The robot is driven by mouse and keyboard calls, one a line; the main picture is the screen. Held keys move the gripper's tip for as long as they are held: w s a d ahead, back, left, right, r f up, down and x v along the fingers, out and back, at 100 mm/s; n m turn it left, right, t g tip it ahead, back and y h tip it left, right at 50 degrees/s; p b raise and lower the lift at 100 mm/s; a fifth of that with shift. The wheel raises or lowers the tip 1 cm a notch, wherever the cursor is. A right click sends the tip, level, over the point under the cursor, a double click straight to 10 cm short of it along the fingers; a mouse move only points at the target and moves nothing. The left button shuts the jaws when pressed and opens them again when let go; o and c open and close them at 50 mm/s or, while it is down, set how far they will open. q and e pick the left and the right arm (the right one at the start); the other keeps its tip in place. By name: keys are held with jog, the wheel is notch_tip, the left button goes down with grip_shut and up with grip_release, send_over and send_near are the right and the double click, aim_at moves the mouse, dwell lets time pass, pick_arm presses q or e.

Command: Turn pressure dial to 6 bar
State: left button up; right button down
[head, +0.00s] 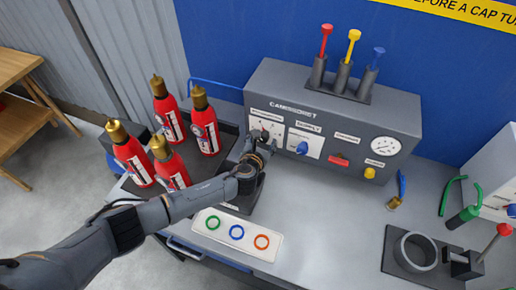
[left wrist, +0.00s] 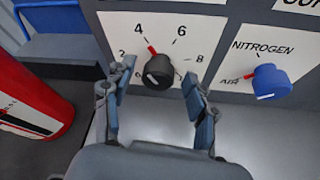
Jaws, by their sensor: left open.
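The pressure dial is a black round knob (left wrist: 158,74) on a white plate numbered 2, 4, 6 and 8. Its red pointer (left wrist: 152,49) points up and slightly left, close to the 4. My left gripper (left wrist: 157,76) is open, with one finger on each side of the knob; I cannot tell whether either finger touches it. In the head view my left gripper (head: 256,143) is at the left end of the grey console (head: 340,108) and hides most of the dial. My right gripper is not in view.
A blue selector knob (left wrist: 270,80) sits right of the dial, its red pointer toward AIR. Several red extinguishers (head: 167,110) stand in a dark tray to the left. A white mat (head: 224,237) with coloured rings lies in front.

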pick_arm(q)
jog(key=v, duration=1.1)
jog(key=shift+s+a, duration=0.1)
jog(key=shift+a, duration=0.05)
jog(key=a+m+g+h+b, duration=0.1)
jog(key=a+m+h+b, duration=0.2)
jog(key=m+b, duration=0.9)
jog(key=a+m+h+b, duration=0.3)
jog(key=m+b, duration=0.6)
jog(key=m, duration=0.7)
jog(key=f+p+x, duration=0.1)
jog(key=x, duration=1.2)
jog(key=shift+f, duration=0.15)
